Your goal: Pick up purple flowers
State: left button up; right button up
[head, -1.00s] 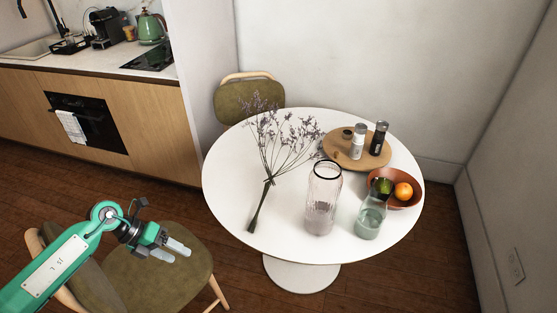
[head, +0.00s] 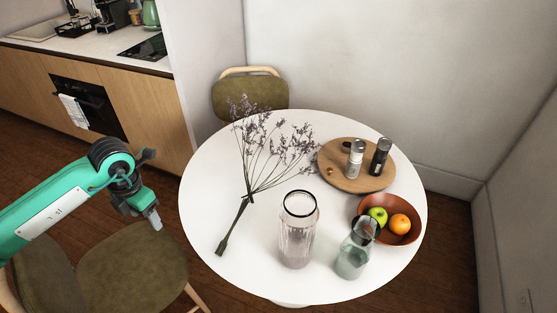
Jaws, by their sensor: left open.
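The purple flowers (head: 262,150) lie on the white round table (head: 345,287), with the thin blooms toward the back and the bundled dark stems toward the front left. The stem end lies near the table's left front edge. My left gripper (head: 154,222) is to the left of the table, above a chair seat, apart from the flowers. Its fingers point down and to the right, it is open and nothing shows in it. My right gripper is out of view.
A clear glass vase (head: 297,235) stands right of the stems, with a greenish carafe (head: 352,258) beside it. A bowl (head: 404,236) holds fruit. A wooden board (head: 340,176) carries two shakers. Chairs stand behind (head: 250,98) the table and at left front (head: 130,265).

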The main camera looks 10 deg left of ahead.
aim_at(244, 204)
jog(key=i+l, duration=1)
jog(key=l, duration=0.2)
